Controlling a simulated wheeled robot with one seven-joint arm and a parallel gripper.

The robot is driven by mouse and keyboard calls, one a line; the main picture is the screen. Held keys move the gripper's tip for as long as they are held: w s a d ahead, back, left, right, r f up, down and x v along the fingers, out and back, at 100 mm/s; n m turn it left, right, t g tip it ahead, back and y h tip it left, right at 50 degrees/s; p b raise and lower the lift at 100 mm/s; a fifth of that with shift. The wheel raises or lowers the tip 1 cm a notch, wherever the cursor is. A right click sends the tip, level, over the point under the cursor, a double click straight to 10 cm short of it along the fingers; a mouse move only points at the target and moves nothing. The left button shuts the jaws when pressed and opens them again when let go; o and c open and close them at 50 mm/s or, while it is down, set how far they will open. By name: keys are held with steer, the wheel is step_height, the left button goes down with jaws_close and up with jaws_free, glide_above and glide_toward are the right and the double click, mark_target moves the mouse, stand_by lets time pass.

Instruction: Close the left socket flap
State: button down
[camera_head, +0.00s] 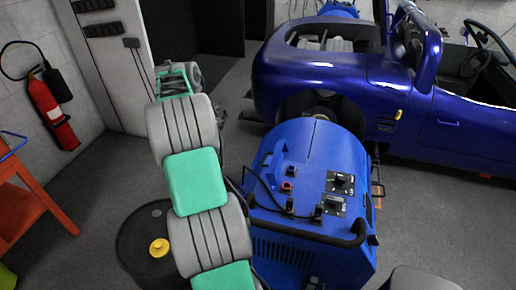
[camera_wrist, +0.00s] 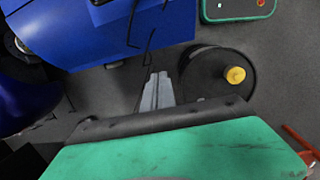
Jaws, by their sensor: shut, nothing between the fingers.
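The blue dynamometer (camera_head: 315,150) stands right of my arm in the head view, with black and red fittings and switch plates on its sloped top. A small dark fitting (camera_head: 314,284) shows low on its front, cut by the frame edge. I cannot make out which part is the left socket flap or whether it is open. In the wrist view the dynamometer (camera_wrist: 90,35) fills the upper left, with a dark fitting at the top edge. My gripper (camera_wrist: 158,80) is shut and empty, below and apart from the blue side. In the head view my arm hides it.
A black drum (camera_head: 130,240) with a yellow cap stands left of my arm and close to my gripper in the wrist view (camera_wrist: 195,90). Thin black cables hang by the dynamometer. A blue car (camera_head: 340,75) stands behind it. An orange cart (camera_head: 25,205) is at left.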

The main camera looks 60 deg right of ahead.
mark_target(271, 163)
steer(key=s+d+f+p, duration=0.1)
steer(key=s+d+f, duration=0.3)
steer(key=s+d, duration=0.5)
steer(key=s+d+f+p, duration=0.2)
steer(key=s+f, duration=0.2)
steer(key=f, duration=0.4)
steer(key=shift+s+f+g+y, duration=0.25)
steer(key=shift+f+g+y, duration=0.05)
steer(key=shift+g+y, duration=0.1)
